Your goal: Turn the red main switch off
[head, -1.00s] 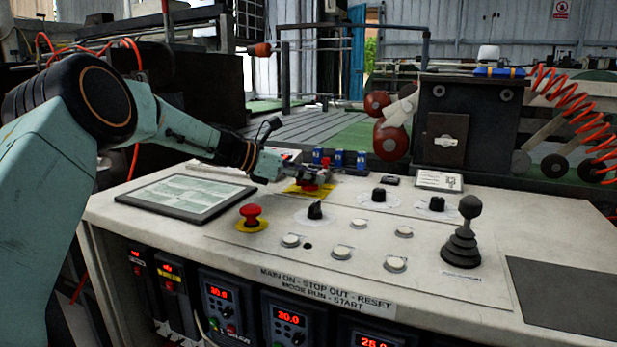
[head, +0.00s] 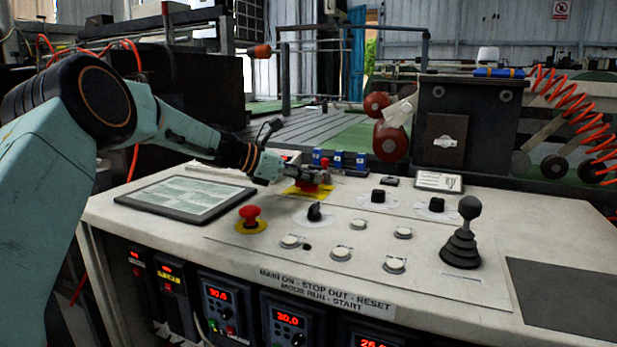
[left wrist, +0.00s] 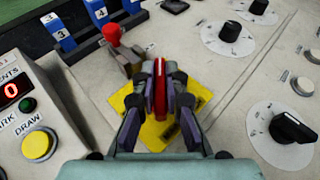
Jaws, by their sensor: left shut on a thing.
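The red main switch (left wrist: 159,88) sits on a yellow plate (left wrist: 154,134) on the control panel. In the left wrist view its red handle stands between the two fingers of my left gripper (left wrist: 160,85), which is shut on it. The handle points along the gripper, up the picture. In the head view the left gripper (head: 308,178) reaches down to the yellow plate (head: 297,191) at the back of the panel and partly hides the switch. My right gripper is in neither view.
A red mushroom button (head: 250,213) stands in front of the gripper. Black selector knobs (head: 378,195), white push buttons and a black joystick (head: 463,235) lie to the right. Blue numbered blocks (left wrist: 58,30) and a small red-knobbed lever (left wrist: 112,36) stand close behind the switch.

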